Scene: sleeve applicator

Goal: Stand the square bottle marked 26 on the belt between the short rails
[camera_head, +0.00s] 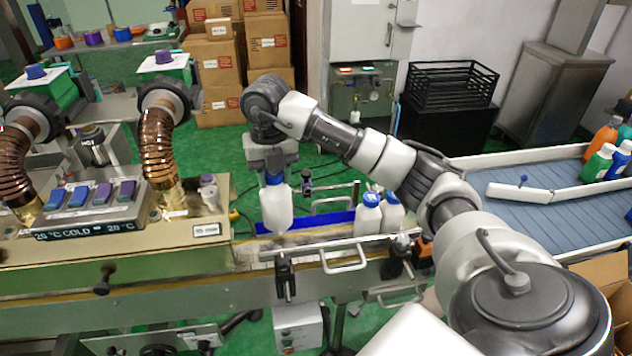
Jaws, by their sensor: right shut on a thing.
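My right gripper (273,174) points down and is shut on a white square bottle (277,208) with a blue cap. The bottle hangs upright over the belt (322,233), near the handled short rails. I cannot tell whether its base touches the belt, and no number is readable on it. Two more white bottles with blue caps, one in front (368,216) and one behind (392,213), stand to the right of it on the belt line. My left gripper is not in view.
The machine (205,231) with copper hoses stands directly left of the held bottle. A rail handle (344,258) juts out at the front. A grey-blue conveyor (530,183) with coloured bottles lies at right. Cardboard boxes (217,75) are stacked behind.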

